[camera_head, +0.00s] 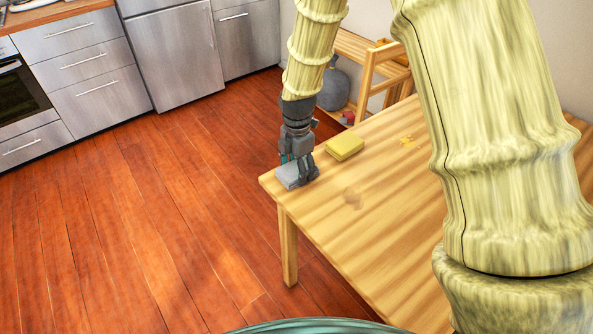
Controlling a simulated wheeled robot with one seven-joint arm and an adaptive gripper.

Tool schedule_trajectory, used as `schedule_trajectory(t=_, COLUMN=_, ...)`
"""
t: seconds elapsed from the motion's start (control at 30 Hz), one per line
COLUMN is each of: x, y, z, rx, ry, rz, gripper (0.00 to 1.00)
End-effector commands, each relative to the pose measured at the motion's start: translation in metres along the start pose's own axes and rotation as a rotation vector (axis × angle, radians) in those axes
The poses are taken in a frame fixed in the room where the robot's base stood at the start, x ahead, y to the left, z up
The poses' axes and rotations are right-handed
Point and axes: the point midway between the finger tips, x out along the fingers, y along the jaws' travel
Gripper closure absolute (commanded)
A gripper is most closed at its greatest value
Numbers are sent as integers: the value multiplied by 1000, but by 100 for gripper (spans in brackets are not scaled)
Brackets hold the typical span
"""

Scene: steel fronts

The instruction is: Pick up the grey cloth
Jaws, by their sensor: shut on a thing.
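The grey cloth (288,177) is a small folded-looking grey piece at the left corner of the wooden table (375,225). My gripper (298,180) points down over it and is shut on it. The fingers hide the cloth's right part. I cannot tell whether the cloth touches the tabletop or is slightly above it.
A yellow sponge-like block (345,147) lies on the table just right of my gripper. A wooden shelf (368,80) with a dark round object (333,90) stands behind. The table's front middle is clear.

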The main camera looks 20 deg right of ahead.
Motion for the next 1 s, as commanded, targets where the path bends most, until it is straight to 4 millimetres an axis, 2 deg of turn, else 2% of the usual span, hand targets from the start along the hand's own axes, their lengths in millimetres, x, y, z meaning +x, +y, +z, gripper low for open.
schedule_trajectory(t=0.27, x=-10, y=0, z=0, rx=1, ry=1, rz=2, gripper=57)
schedule_trajectory(t=0.5, x=-38, y=1, z=0, rx=0, ry=0, rz=2, gripper=57)
schedule_trajectory(t=1.0, x=-45, y=-84, z=-70, rx=-1, ry=-1, rz=-2, gripper=57)
